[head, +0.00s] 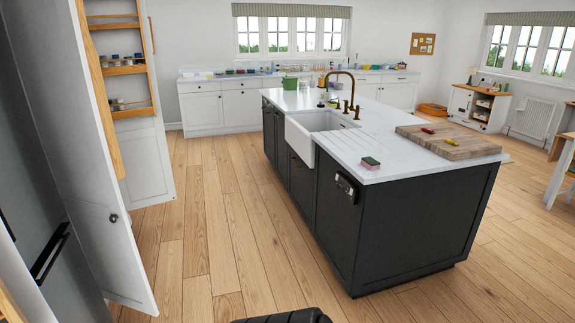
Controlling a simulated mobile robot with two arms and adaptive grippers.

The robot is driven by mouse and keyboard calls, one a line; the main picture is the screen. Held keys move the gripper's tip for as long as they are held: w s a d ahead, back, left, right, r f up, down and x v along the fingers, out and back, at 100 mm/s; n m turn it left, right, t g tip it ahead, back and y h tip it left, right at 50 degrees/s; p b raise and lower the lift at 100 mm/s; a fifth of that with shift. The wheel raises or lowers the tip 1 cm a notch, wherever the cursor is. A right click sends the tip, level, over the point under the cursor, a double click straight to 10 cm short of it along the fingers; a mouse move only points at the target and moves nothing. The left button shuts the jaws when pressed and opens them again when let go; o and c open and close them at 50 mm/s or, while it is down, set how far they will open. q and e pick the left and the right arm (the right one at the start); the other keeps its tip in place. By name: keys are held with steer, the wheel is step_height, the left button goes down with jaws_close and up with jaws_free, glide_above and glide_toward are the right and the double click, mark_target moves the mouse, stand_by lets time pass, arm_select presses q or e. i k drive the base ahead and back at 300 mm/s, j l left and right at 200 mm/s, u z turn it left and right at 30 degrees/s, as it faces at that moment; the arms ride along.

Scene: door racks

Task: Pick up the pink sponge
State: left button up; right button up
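Neither of my grippers shows in the head view, so I see no contact with the sponge.
The sink (300,140) has a bronze tap (351,90). A tall open door (70,130) stands at left. Wooden floor (215,230) is clear between door and island.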

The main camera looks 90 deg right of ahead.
mark_target(370, 163)
steer(key=z, duration=3.35)
steer(key=i+l+u, duration=0.1)
steer(key=i+l, duration=0.15)
steer(key=i, duration=0.3)
steer(key=i+l+u, duration=0.1)
steer(key=i+l, duration=0.2)
steer(key=i, duration=0.25)
steer(key=i+l+u, duration=0.1)
steer(key=i+l, duration=0.25)
steer(key=i, duration=0.2)
